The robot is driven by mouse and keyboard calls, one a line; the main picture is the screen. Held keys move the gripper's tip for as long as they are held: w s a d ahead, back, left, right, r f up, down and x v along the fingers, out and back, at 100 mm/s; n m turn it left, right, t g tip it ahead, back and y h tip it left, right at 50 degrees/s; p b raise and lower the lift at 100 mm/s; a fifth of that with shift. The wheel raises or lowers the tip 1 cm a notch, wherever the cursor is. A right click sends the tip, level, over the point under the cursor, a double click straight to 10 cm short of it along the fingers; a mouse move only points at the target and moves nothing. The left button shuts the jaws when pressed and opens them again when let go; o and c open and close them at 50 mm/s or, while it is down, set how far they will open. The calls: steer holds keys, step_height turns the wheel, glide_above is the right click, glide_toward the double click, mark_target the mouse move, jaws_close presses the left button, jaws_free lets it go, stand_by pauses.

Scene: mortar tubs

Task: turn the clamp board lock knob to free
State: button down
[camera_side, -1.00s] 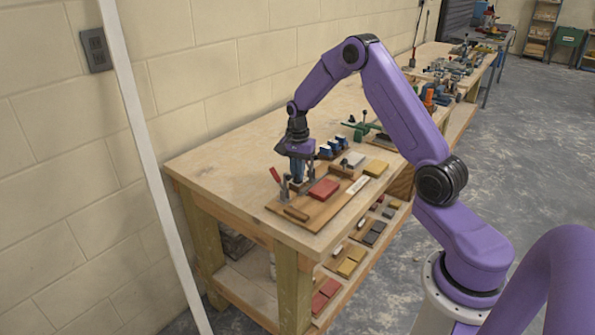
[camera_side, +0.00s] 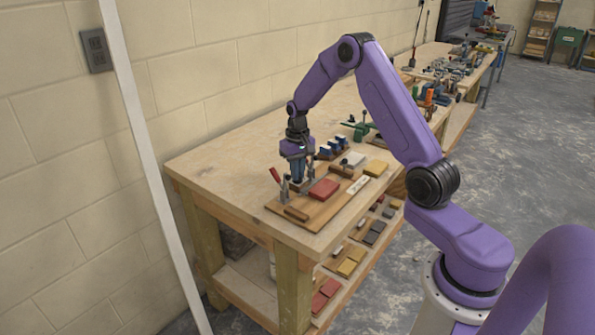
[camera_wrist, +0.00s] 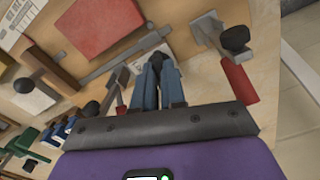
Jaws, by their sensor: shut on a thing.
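The clamp board (camera_side: 325,212) is a wooden board at the near end of the bench. It carries a red block (camera_side: 323,189), also seen in the wrist view (camera_wrist: 97,27), and a toggle clamp with a red handle (camera_side: 275,175). My gripper (camera_side: 297,182) points down at the board, left of the red block and beside the toggle clamp. In the wrist view its blue fingers (camera_wrist: 158,66) are close together, shut on a small part that they mostly hide. It appears to be the lock knob. Its pointer and markings cannot be made out.
The red clamp handle (camera_wrist: 237,80) and a black-tipped clamp arm (camera_wrist: 235,38) stand close to the fingers. Blue clamps (camera_side: 333,148) and a green tool (camera_side: 360,128) lie farther along the bench. The bench's left rear is clear.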

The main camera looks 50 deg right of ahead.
steer(key=shift+n, duration=1.9)
steer(key=c, duration=1.2)
jaws_free()
steer(key=shift+r, duration=0.15)
step_height(320, 180, up, 17)
steer(key=shift+r, duration=0.1)
